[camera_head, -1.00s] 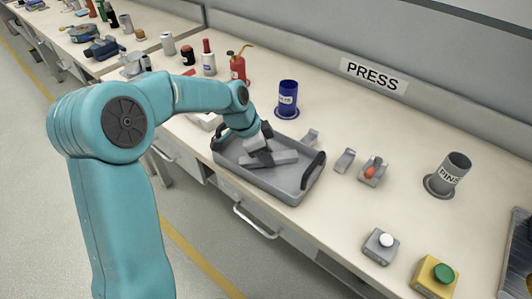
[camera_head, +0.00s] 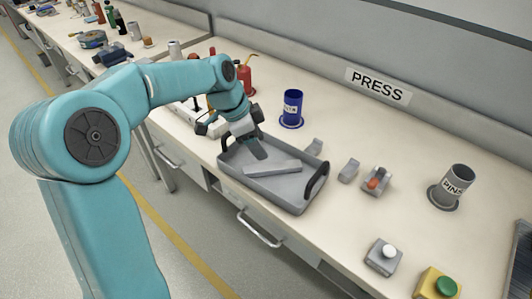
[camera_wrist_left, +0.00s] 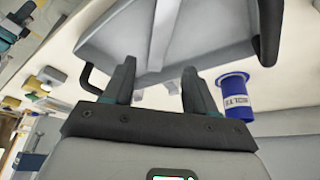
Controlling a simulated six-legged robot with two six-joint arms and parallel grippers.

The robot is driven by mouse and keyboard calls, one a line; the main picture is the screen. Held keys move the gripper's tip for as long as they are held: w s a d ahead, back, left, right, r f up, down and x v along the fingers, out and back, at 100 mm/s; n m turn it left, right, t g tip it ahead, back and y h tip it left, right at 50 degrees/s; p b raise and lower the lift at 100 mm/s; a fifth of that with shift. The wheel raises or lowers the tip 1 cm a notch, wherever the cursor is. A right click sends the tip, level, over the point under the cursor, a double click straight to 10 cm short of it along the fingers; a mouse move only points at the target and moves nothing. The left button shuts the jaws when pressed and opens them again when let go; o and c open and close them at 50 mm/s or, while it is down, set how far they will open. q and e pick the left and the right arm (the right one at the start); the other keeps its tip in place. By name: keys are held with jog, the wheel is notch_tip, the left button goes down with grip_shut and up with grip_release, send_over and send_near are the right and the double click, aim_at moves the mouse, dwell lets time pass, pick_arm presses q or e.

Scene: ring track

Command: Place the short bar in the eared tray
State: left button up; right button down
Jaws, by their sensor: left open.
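The eared tray (camera_head: 292,201) is a shallow grey tray with black loop handles at its ends, standing on the bench. The short bar (camera_head: 274,168) is light grey and lies flat inside it. My left gripper (camera_head: 259,152) is open and empty, just above and behind the bar. In the left wrist view, my open fingers (camera_wrist_left: 160,70) point towards the tray (camera_wrist_left: 215,25), and the bar (camera_wrist_left: 164,32) shows on its floor beyond the fingertips. My right gripper is not in view.
A blue cup (camera_head: 292,107) stands behind the tray. To the right are small grey blocks (camera_head: 348,171), a grey PINS cup (camera_head: 456,183), a white-button box (camera_head: 384,255) and a green-button box (camera_head: 440,286). A red bottle (camera_head: 245,78) stands back left.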

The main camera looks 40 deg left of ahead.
pick_arm(q)
jog(key=v, duration=0.3)
jog(key=shift+r, duration=0.1)
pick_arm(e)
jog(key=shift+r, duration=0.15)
pick_arm(q)
jog(key=shift+s, duration=0.1)
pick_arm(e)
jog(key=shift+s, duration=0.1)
